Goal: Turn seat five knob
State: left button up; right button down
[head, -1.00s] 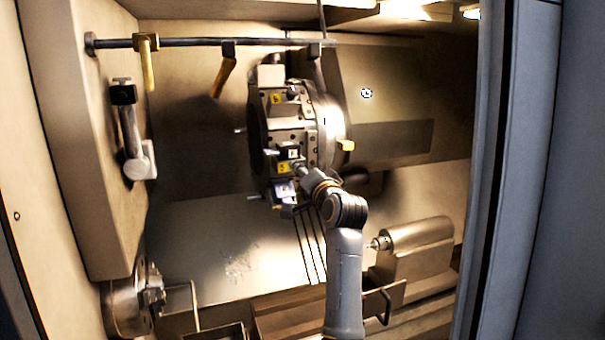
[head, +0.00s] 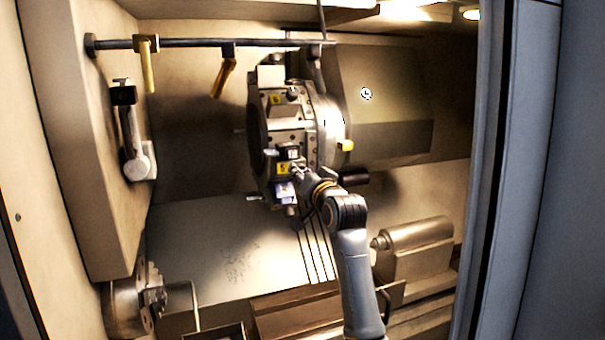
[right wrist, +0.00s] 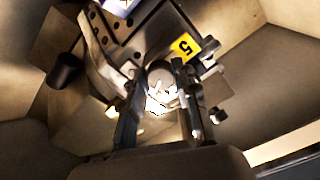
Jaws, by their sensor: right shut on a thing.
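The turret (head: 325,120) stands in the middle of the head view with tool seats around its face. The yellow seat-five label (head: 283,168) is on its lower front, and its "5" is clear in the right wrist view (right wrist: 185,47). My right gripper (head: 301,173) reaches up to the turret just right of this label. In the right wrist view, its two fingers (right wrist: 165,100) are shut on a round metal knob (right wrist: 160,75) beside the label. The fingers partly hide the knob, and its turn angle cannot be told. My left gripper is not in view.
A dark block (head: 289,152) sits just above the seat-five label. The tailstock (head: 415,248) stands at the lower right and the chuck (head: 128,305) at the lower left. Nozzles hang from a bar (head: 200,42) above. The door edge (head: 490,170) bounds the right side.

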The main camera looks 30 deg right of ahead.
jog(key=n+p, duration=0.3)
jog(key=n, duration=0.9)
jog(key=shift+d+n, duration=0.1)
jog(key=shift+n, duration=0.3)
dwell(0.3)
jog(key=c, duration=1)
grip_release()
jog(key=v, duration=1.2)
